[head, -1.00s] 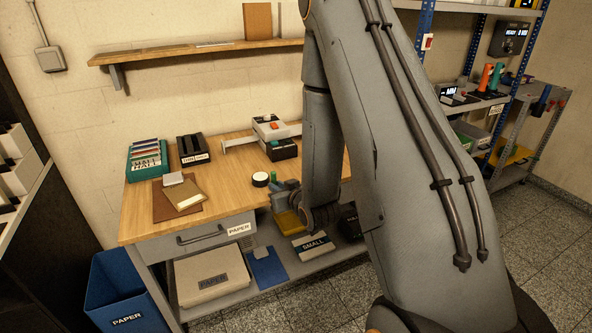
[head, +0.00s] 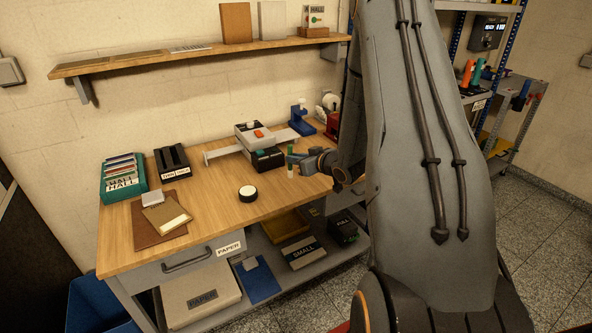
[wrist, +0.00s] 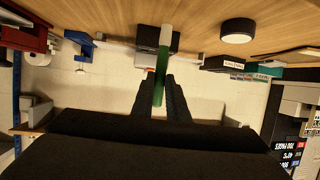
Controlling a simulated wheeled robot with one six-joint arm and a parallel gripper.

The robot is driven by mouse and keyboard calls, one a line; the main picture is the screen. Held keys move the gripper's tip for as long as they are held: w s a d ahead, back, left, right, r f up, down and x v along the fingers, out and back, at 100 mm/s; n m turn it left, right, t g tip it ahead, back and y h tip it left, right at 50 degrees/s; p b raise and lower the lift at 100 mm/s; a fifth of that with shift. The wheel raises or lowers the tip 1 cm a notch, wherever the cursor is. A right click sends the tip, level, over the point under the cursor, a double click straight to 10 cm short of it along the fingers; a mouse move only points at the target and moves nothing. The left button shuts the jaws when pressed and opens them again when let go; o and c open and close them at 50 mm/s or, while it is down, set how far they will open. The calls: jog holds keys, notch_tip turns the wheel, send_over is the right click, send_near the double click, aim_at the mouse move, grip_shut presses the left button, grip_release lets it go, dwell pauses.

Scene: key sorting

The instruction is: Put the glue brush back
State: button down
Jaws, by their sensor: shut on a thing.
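The glue brush looks like a thin green stick (wrist: 162,75) with a pale end. It stands roughly upright in my gripper, and its green part also shows in the head view (head: 290,161). My gripper (wrist: 161,88) is shut on the green part, with one dark finger on each side. In the head view my gripper (head: 298,161) is over the right part of the table, in front of the white and black device. A round black pot-like thing with a white top (head: 248,193) stands on the table to its left. I cannot tell whether it belongs to the brush.
The wooden table (head: 225,225) is clear around the round thing. The white and black device (head: 262,145) stands behind my gripper, a blue stand (head: 301,121) at the back right. A black holder (head: 172,161), a green file box (head: 123,180) and a clipboard (head: 166,220) are at the left.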

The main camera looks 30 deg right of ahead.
jog(key=shift+d+f+p, duration=0.1)
jog(key=shift+f+p, duration=0.55)
jog(key=shift+f, duration=1.65)
jog(key=shift+f, duration=0.2)
jog(key=c, duration=1.7)
grip_release()
jog(key=shift+c, duration=0.2)
